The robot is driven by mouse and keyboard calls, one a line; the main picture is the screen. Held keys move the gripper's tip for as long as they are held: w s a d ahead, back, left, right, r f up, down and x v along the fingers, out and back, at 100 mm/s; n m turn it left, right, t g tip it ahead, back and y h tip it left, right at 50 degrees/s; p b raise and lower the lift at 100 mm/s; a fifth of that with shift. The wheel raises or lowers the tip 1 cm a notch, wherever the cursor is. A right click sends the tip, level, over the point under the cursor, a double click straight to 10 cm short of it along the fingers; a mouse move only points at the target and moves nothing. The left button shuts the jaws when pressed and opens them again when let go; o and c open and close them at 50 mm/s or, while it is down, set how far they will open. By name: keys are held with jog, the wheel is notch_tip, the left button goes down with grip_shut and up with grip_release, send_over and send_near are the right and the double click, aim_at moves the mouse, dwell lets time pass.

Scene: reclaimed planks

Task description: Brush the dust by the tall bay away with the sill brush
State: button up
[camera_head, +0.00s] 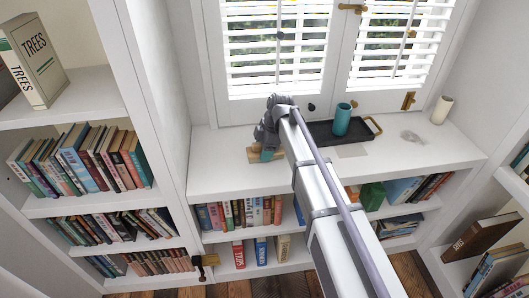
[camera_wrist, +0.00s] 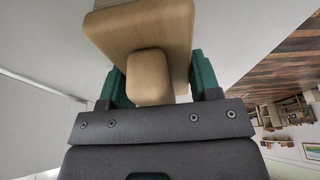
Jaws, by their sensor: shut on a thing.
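The sill brush (camera_wrist: 140,35), a pale wooden block with a stubby handle, is held between the green fingers of my gripper (camera_wrist: 158,78) in the wrist view. In the head view my gripper (camera_head: 267,152) is over the left part of the white sill (camera_head: 222,174), with the brush's wooden end (camera_head: 253,156) showing beside it. I cannot tell whether the brush touches the sill; its bristles are hidden. A small greyish patch (camera_head: 411,136), which may be dust, lies on the sill's right part. No dust shows clearly near my gripper.
A black tray (camera_head: 372,122) with a teal cup (camera_head: 342,119) stands mid-sill behind my arm. A cream cylinder (camera_head: 442,110) stands at the right. A tall bookcase (camera_head: 165,110) borders the sill's left end. Shuttered windows (camera_head: 277,45) close the back. The front-left sill is clear.

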jog(key=shift+w+a+r, duration=0.1)
jog(key=shift+w+a, duration=0.05)
jog(key=shift+w, duration=0.75)
jog(key=shift+w+a, duration=0.15)
jog(key=shift+w, duration=0.75)
jog(key=shift+w+a, duration=0.15)
jog(key=shift+w, duration=0.7)
jog(key=shift+w+a, duration=0.15)
jog(key=shift+w, duration=0.7)
notch_tip(320, 180, up, 6)
jog(key=p, duration=0.6)
notch_tip(320, 180, up, 3)
jog(key=p, duration=0.3)
